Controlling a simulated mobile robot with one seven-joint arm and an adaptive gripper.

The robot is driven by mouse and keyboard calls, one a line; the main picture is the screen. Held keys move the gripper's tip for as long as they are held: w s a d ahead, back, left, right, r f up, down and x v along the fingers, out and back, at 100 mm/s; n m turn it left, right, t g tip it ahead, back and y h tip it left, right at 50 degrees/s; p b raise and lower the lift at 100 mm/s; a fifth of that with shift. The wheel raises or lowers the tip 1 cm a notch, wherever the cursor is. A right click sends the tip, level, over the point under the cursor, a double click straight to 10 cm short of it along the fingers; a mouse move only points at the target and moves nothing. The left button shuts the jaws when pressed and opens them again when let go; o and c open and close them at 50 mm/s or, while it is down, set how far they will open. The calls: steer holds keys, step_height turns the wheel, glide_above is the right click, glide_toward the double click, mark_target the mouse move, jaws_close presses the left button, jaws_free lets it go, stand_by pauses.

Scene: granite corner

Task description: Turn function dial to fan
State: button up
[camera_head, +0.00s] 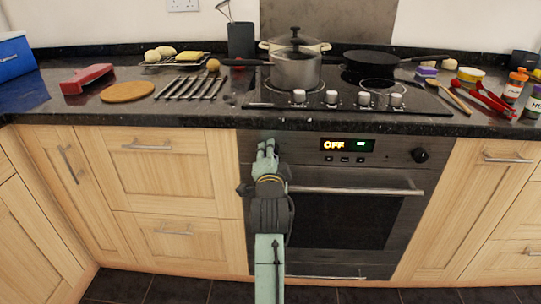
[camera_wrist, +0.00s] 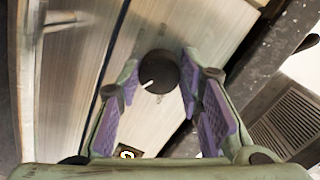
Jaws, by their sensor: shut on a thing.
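The oven front (camera_head: 345,225) is below the hob. Its display (camera_head: 347,145) shows orange "OFF" and a small green field. My gripper (camera_head: 266,150) is at the left end of the control panel and hides the dial there in the head view. In the wrist view, a round black dial (camera_wrist: 158,72) sits between my fingertips (camera_wrist: 160,62), and my gripper is shut on it. A short white mark on the dial points to the lower left in that view. Another black dial (camera_head: 420,155) is at the panel's right end, clear of my gripper.
The oven handle (camera_head: 355,190) runs across just below the panel. The dark worktop edge (camera_head: 340,122) juts above it. A pot (camera_head: 296,70) and a pan (camera_head: 375,61) stand on the hob. Wooden cupboards (camera_head: 165,168) flank the oven.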

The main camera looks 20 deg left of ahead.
steer(key=o, duration=1.2)
steer(key=shift+c, duration=0.2)
steer(key=v, duration=0.7)
steer(key=shift+s, duration=0.2)
steer(key=shift+d, duration=0.1)
